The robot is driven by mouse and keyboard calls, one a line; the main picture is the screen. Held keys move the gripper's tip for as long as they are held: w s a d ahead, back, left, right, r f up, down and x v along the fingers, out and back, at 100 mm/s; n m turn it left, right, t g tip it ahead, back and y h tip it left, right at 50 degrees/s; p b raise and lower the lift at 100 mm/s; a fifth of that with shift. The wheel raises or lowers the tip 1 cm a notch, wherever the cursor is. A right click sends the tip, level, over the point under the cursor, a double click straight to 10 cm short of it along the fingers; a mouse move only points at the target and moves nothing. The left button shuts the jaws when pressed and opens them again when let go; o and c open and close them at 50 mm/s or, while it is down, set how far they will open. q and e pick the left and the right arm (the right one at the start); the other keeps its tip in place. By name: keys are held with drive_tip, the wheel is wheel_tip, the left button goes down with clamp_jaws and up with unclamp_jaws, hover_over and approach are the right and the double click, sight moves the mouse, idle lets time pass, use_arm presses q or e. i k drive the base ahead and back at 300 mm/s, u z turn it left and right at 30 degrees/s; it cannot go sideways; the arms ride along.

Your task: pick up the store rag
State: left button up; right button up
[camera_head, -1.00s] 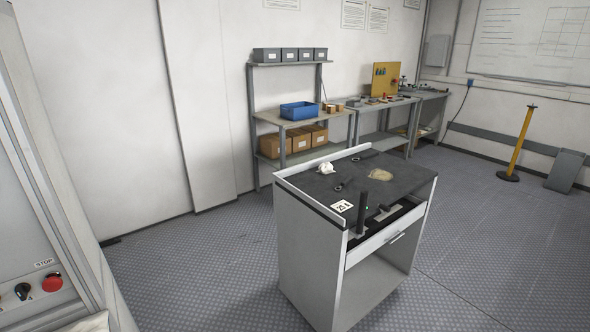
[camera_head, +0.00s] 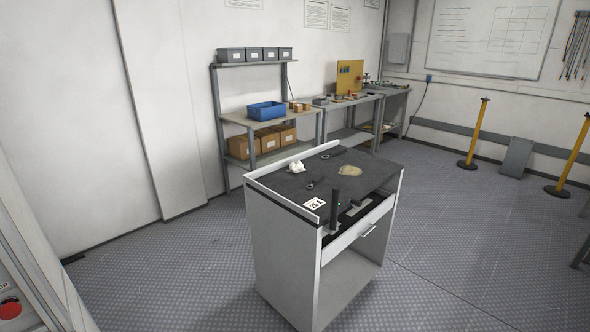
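A beige, crumpled cloth, which looks like the rag (camera_head: 350,170), lies on the dark top of a grey cabinet cart (camera_head: 285,245), towards its right side. A small white crumpled thing (camera_head: 297,166) sits on the same top near the back left edge; I cannot tell whether it is also cloth. Neither of my grippers shows in the head view.
Behind stands a shelf with a blue bin (camera_head: 266,110). Yellow posts (camera_head: 477,135) stand at right. The floor around the cart is clear.

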sight(296, 167)
drive_tip(key=k, duration=1.65)
drive_tip(key=z, duration=0.2)
drive_tip(key=i, duration=2.65)
drive_tip(key=u, duration=1.2)
drive_tip(key=i, duration=0.65)
drive_tip(key=u, duration=0.6)
